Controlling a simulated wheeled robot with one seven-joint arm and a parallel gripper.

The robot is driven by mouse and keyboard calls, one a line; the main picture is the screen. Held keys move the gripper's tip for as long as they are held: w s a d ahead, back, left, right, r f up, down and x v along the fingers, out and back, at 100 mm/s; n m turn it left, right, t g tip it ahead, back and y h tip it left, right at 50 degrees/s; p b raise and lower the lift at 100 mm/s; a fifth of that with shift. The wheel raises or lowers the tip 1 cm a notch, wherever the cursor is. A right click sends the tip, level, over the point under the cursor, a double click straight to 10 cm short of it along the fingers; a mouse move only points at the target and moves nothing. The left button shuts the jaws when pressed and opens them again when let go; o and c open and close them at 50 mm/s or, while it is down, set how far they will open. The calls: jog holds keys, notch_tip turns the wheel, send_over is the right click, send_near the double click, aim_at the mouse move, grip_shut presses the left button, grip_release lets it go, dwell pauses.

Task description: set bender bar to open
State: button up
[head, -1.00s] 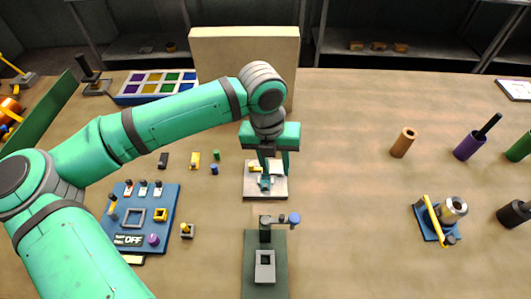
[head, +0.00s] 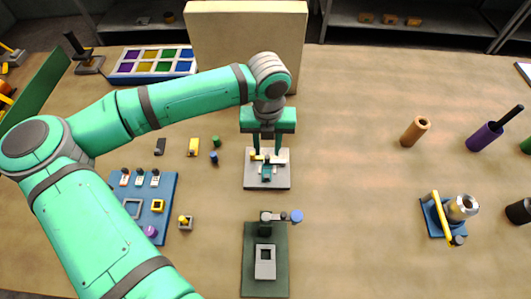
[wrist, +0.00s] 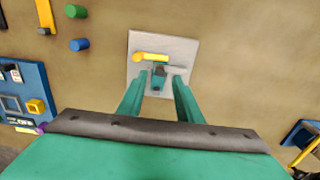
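A small pale plate (head: 255,183) lies on the table below my gripper (head: 267,153); it looks like the bender. In the wrist view the plate (wrist: 187,48) carries a bar with a yellow grip (wrist: 150,57) on its left, a dark grey piece beside it and a teal block (wrist: 157,83). The bar lies roughly crosswise, slightly tilted. My gripper (wrist: 158,78) is open, its two teal fingers apart, pointing down over the plate on either side of the teal block. I cannot tell whether a finger touches the bar.
A green-based press (head: 251,272) with a blue knob stands in front. A blue switch panel (head: 167,190) and small loose blocks are to the left. A blue-based device (head: 432,219) with a yellow lever is at right. A tall beige box (head: 250,30) stands behind.

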aim_at(267, 156)
notch_tip(267, 156, down, 4)
jog(key=shift+d+r, duration=0.1)
jog(key=shift+r, duration=0.15)
jog(key=shift+f, duration=0.45)
jog(key=shift+w, duration=0.1)
grip_shut()
jog(key=shift+a, duration=0.25)
jog(key=shift+d, duration=0.1)
